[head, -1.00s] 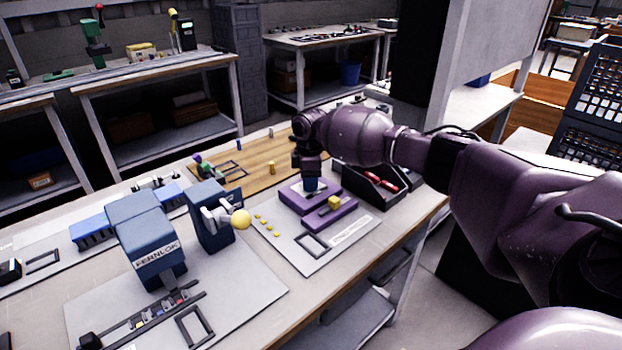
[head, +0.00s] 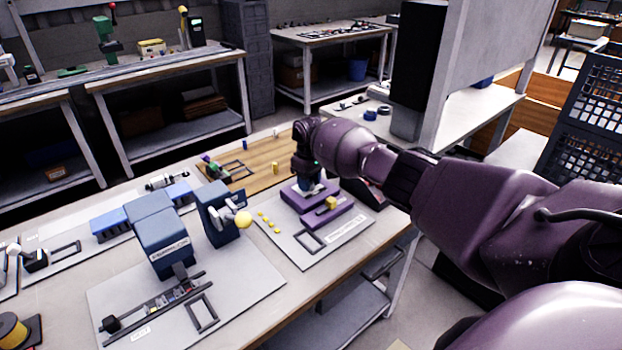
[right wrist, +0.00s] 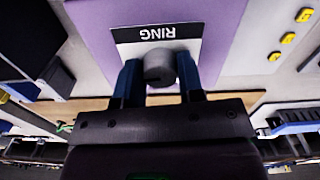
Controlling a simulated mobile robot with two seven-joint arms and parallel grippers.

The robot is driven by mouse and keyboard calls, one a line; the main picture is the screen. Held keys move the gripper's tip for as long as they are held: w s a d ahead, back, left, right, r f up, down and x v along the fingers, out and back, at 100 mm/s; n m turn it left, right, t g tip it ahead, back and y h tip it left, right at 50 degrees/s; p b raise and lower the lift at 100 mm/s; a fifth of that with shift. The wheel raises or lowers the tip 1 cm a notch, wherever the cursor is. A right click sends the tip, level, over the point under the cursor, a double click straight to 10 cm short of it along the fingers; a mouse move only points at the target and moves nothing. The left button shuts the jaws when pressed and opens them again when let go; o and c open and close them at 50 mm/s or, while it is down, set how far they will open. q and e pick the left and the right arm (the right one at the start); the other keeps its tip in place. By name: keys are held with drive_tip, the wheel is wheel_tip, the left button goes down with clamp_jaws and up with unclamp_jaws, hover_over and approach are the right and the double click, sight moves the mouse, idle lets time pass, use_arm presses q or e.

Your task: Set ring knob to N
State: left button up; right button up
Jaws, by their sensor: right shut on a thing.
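In the head view my right gripper (head: 307,184) points down onto the purple fixture (head: 326,216), and the knob is hidden there. The knob's pointer and any letter marks cannot be made out. My left gripper is not in view.
A yellow block (head: 331,202) sits on the front of the purple fixture. Several yellow pieces (head: 268,220) lie left of it. A wooden board (head: 262,160) lies behind.

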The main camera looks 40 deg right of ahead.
drive_tip(key=shift+m, duration=0.6)
drive_tip(key=o, duration=0.9)
